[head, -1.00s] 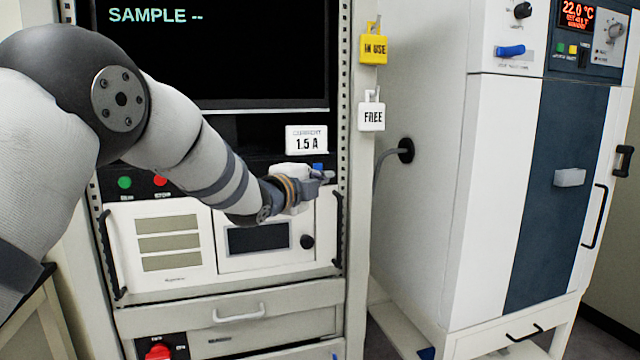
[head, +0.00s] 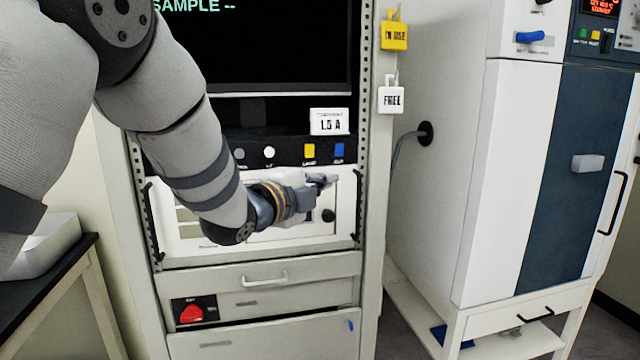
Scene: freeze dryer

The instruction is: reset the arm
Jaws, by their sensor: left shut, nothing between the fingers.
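My left arm comes in from the upper left and reaches across the front of the instrument rack. My left gripper (head: 322,181) is shut and empty, with its fingers pointing right. It is in front of the white panel unit (head: 335,230) and below the row of small buttons. The gripper and forearm hide most of that unit's display; the dark knob (head: 328,215) shows just below the fingers. I cannot tell whether the fingers touch the panel. My right gripper is not in view.
The tall white and blue cabinet (head: 565,180) stands right. A dark-topped table (head: 50,280) is lower left.

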